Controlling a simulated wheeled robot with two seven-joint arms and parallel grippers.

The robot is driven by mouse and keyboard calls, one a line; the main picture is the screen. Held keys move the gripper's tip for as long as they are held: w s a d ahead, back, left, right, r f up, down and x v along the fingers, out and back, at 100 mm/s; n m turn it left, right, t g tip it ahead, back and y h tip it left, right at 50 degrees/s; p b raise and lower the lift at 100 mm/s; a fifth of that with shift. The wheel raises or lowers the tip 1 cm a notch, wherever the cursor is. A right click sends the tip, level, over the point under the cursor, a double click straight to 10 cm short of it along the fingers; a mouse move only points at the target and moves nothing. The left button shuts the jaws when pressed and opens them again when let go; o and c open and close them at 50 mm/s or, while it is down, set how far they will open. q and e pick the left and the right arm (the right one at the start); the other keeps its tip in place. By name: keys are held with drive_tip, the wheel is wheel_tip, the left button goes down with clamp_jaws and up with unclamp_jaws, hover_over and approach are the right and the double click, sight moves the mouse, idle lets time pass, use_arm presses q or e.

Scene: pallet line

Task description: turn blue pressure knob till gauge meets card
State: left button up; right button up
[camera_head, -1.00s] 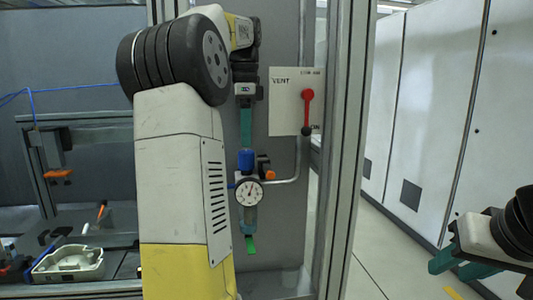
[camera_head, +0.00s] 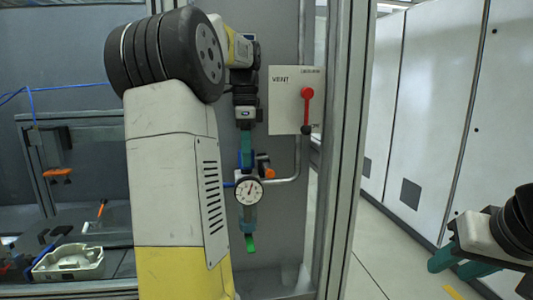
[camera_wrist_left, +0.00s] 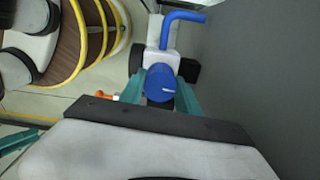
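The blue pressure knob (camera_wrist_left: 160,84) shows in the left wrist view with a pale mark on its face. My left gripper (camera_wrist_left: 160,92) has its teal fingers on either side of the knob, and they look apart from it. In the head view my left gripper (camera_head: 246,158) points down over the knob and hides most of it. The round white gauge (camera_head: 249,191) sits below, its needle pointing up and slightly right. A white panel (camera_head: 284,103) marked VENT has small print that I cannot read. My right gripper (camera_head: 452,268) is open and empty at the lower right.
A red lever (camera_head: 307,108) hangs on the panel. An orange fitting (camera_head: 265,172) and a pipe stand right of the regulator. A metal post (camera_head: 343,150) rises farther right. A pale tray (camera_head: 68,264) lies at lower left.

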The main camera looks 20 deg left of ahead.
use_arm(q)
clamp_jaws()
drive_tip(key=n, duration=0.3)
drive_tip(key=shift+n, duration=2.6)
drive_tip(key=o, duration=1.3)
unclamp_jaws()
drive_tip(key=shift+c, duration=0.2)
